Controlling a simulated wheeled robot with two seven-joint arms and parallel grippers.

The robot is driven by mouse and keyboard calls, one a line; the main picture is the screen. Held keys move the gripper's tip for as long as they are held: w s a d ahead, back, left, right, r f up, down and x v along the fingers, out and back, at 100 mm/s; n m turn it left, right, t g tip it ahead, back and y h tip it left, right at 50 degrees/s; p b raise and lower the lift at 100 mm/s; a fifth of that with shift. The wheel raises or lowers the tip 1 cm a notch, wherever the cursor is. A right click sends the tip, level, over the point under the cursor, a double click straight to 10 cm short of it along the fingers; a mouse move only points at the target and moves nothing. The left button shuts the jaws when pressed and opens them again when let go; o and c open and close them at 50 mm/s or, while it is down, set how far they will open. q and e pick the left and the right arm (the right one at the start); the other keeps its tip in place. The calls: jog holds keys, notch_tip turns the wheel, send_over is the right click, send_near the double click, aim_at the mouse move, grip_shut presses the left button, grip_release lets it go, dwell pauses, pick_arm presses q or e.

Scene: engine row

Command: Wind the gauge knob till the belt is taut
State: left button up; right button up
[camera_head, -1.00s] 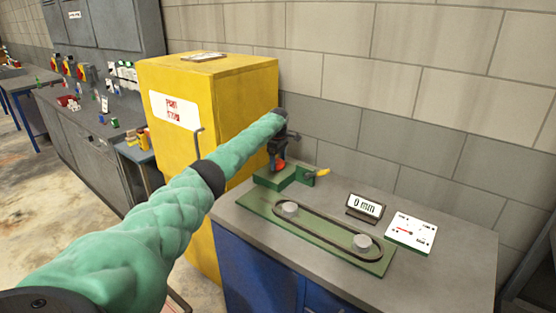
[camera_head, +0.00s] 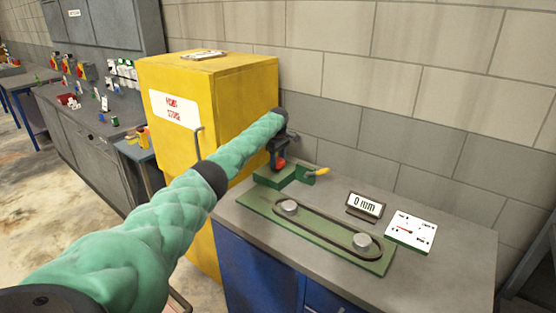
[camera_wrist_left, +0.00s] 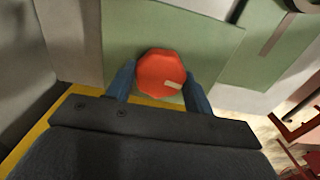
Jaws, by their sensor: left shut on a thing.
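The red knob (camera_wrist_left: 160,75) sits between the two blue fingers of my left gripper (camera_wrist_left: 158,88) in the left wrist view. The gripper is shut on it, and a pale mark shows on the knob's lower right. In the head view my left gripper (camera_head: 279,160) points down over the green block at the bench's back left, with the red knob (camera_head: 281,163) partly hidden. The dark belt (camera_head: 325,236) loops around two grey pulleys on a green plate (camera_head: 377,267). A display (camera_head: 367,205) reads 0 mm. A white dial gauge (camera_head: 411,232) has a red needle. My right gripper is not in view.
A yellow lever (camera_head: 322,171) sticks out beside the green block. A tall yellow cabinet (camera_head: 245,110) stands left of the grey bench (camera_head: 460,255), close to my left arm. A block wall (camera_head: 450,120) is behind. The bench's right front is bare.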

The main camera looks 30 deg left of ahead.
pick_arm(q)
jog(key=m, duration=0.2)
jog(key=shift+r+m, duration=0.1)
jog(key=shift+m, duration=0.2)
jog(key=shift+m+p, duration=0.3)
jog(key=shift+m, duration=1.1)
jog(key=m, duration=0.3)
jog(key=shift+m, duration=0.3)
jog(key=m, duration=1)
jog(key=shift+m, duration=0.4)
jog(key=m, duration=0.5)
jog(key=shift+m, duration=0.3)
jog(key=shift+m+b, duration=0.35)
jog(key=shift+m, duration=0.85)
jog(key=shift+r+m, duration=0.1)
jog(key=shift+m, duration=1.2)
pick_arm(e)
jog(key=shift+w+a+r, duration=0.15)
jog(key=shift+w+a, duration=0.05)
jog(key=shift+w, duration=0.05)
pick_arm(q)
jog(key=shift+w+r, duration=0.1)
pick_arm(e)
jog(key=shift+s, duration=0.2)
